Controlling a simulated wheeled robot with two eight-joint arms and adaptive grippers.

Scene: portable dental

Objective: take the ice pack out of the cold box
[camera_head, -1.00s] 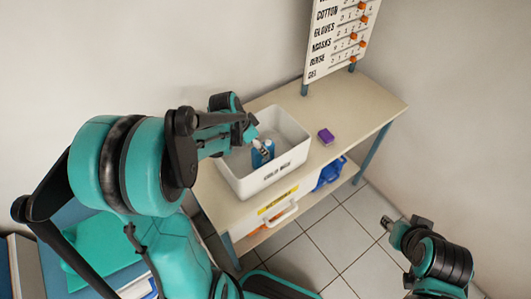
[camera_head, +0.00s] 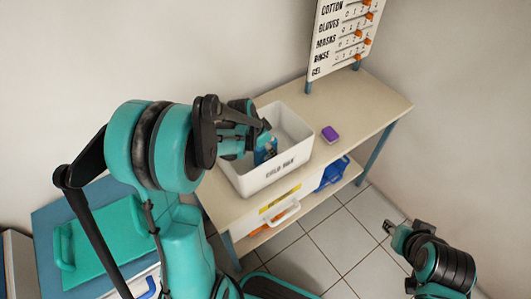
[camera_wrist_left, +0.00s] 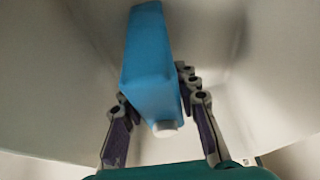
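The white cold box (camera_head: 245,184), labelled on its front, stands open on the bench. The blue ice pack (camera_head: 267,150) is inside it, partly hidden by my left gripper (camera_head: 262,142), which reaches into the box from the left. In the left wrist view the ice pack (camera_wrist_left: 150,60) stands between the two fingers of my left gripper (camera_wrist_left: 152,92), with its white cap toward the palm. The fingertips lie close along both sides; I cannot tell whether they press on it. My right gripper (camera_head: 388,226) is away from the bench, over the floor at lower right; its finger opening is unclear.
A small purple block (camera_head: 330,134) lies on the bench (camera_head: 360,105) right of the box. A lettered board with orange sliders (camera_head: 340,40) stands at the back. A teal panel (camera_head: 100,245) lies at left.

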